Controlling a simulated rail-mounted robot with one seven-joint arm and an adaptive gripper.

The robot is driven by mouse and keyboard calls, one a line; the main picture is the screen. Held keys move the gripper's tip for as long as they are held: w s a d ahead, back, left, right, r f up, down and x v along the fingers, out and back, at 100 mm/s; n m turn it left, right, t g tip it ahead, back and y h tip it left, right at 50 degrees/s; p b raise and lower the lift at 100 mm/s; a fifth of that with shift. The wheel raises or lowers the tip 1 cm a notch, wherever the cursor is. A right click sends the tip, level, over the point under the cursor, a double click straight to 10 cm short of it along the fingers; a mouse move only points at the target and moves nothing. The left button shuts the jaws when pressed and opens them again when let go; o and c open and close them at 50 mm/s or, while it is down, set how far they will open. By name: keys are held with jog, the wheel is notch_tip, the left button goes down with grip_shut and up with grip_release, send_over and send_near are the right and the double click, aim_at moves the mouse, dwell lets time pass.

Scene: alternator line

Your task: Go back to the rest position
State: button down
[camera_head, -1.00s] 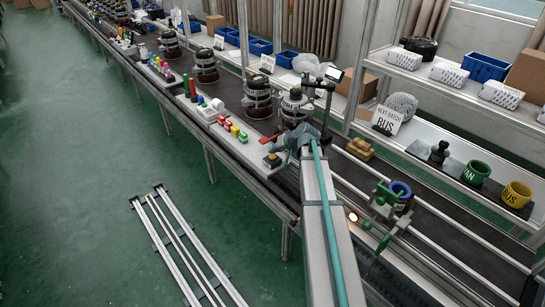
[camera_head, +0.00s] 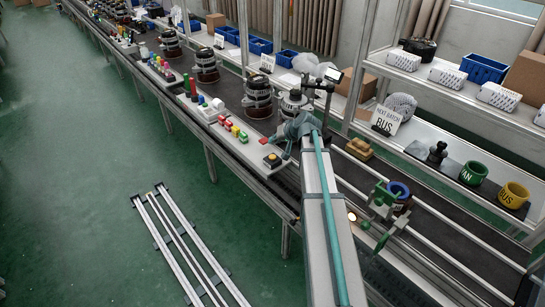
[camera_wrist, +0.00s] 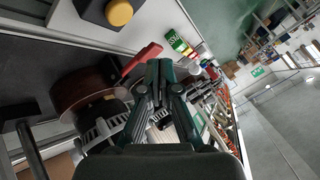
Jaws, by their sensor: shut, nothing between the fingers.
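My gripper (camera_wrist: 160,77) is shut and empty in the wrist view, its dark green fingers together. Behind the fingers is an alternator with a copper-brown top and silver housing (camera_wrist: 88,95). In the head view my arm reaches over the line, and the gripper itself is mostly hidden by the arm. The nearest alternator (camera_head: 292,103) stands just beyond the arm's end on the conveyor. I cannot tell whether the fingers touch anything.
A yellow button on a dark box (camera_head: 271,160) sits on the line's front ledge, and also shows in the wrist view (camera_wrist: 119,11). A red part (camera_wrist: 142,59) lies near it. Green floor (camera_head: 90,180) in front is mostly open.

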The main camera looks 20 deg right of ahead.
dwell(0.4)
jog(key=s+a+f+n+g+h, duration=0.1)
jog(key=s+a+f+g, duration=0.45)
jog(key=s+f, duration=0.8)
jog(key=s+a+f+g, duration=0.3)
jog(key=s+a+f, duration=0.5)
jog(key=s+f, duration=0.6)
jog(key=s+a+f+n+g, duration=0.1)
jog(key=s+a+f+g, duration=0.1)
jog(key=s, duration=0.8)
jog(key=s+a+f+n+g+h, duration=0.1)
jog(key=s+a+f, duration=0.3)
jog(key=s, duration=0.5)
jog(key=s+a+f+n+g+h, duration=0.1)
jog(key=s+a+f+g, duration=0.2)
jog(key=s, duration=0.7)
notch_tip(320, 180, down, 3)
jog(key=shift+s+a+r+n+g, duration=0.1)
jog(key=shift+s+a+n+g, duration=0.25)
jog(key=shift+n+g, duration=0.1)
